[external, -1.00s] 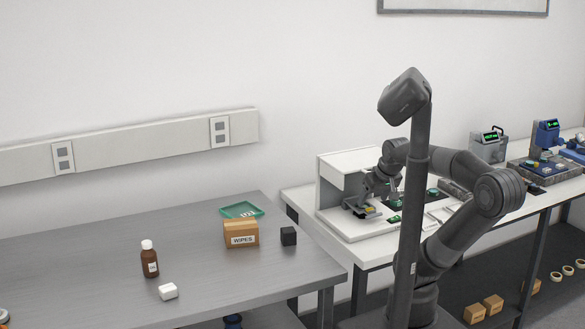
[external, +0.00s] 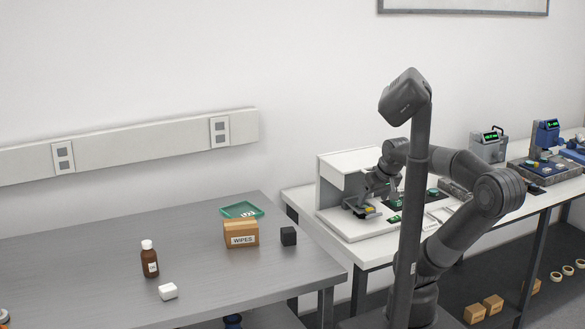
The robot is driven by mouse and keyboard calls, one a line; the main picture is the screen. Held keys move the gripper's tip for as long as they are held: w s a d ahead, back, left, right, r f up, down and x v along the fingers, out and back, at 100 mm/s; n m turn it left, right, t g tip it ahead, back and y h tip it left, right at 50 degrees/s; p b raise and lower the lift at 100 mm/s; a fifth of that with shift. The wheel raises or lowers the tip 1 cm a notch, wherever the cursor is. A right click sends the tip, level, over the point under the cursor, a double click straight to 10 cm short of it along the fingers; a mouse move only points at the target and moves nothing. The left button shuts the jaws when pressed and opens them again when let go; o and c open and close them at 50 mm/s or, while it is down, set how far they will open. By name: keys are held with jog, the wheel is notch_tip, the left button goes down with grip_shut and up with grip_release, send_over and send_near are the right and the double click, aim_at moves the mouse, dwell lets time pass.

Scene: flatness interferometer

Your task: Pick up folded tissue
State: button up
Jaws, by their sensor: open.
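A small white block-like piece (external: 168,291), which may be the folded tissue, lies near the front of the grey table; I cannot tell for sure. My gripper (external: 394,191) is far from it, over the white bench at the right, by the white instrument housing (external: 338,190). It points down and is open. A cardboard box marked WIPES (external: 241,235) stands on the grey table.
The white bench holds several instruments and small parts. A gap separates table and bench.

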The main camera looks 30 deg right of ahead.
jog(key=w+a+r+n+g, duration=0.1)
jog(key=w+a+r+n, duration=0.2)
jog(key=w+a+n, duration=0.35)
jog(key=w+a+r+n, duration=0.3)
jog(key=w+a+n, duration=0.2)
jog(key=a, duration=0.2)
jog(key=w+a+f+n+g+y, duration=0.1)
jog(key=w+a+n, duration=0.3)
jog(key=a, duration=0.6)
jog(key=w+a+n+g, duration=0.1)
jog(key=a+n, duration=0.6)
jog(key=a, duration=0.2)
jog(key=n, duration=1.6)
send_near(167, 287)
jog(key=shift+m+g+h, duration=0.25)
jog(key=shift+g+h, duration=0.15)
jog(key=f, duration=0.2)
jog(key=w+f, duration=0.1)
jog(key=f, duration=0.1)
jog(key=shift+w, duration=0.2)
jog(key=shift+w+a+f, duration=0.1)
jog(key=shift+w+f, duration=0.05)
jog(key=shift+f, duration=0.85)
jog(key=shift+w+a+f, duration=0.1)
jog(key=shift+w+f, duration=0.05)
jog(key=shift+f, duration=0.8)
jog(key=shift+w+a+f, duration=0.15)
jog(key=shift+f, duration=0.85)
jog(key=shift+c, duration=0.3)
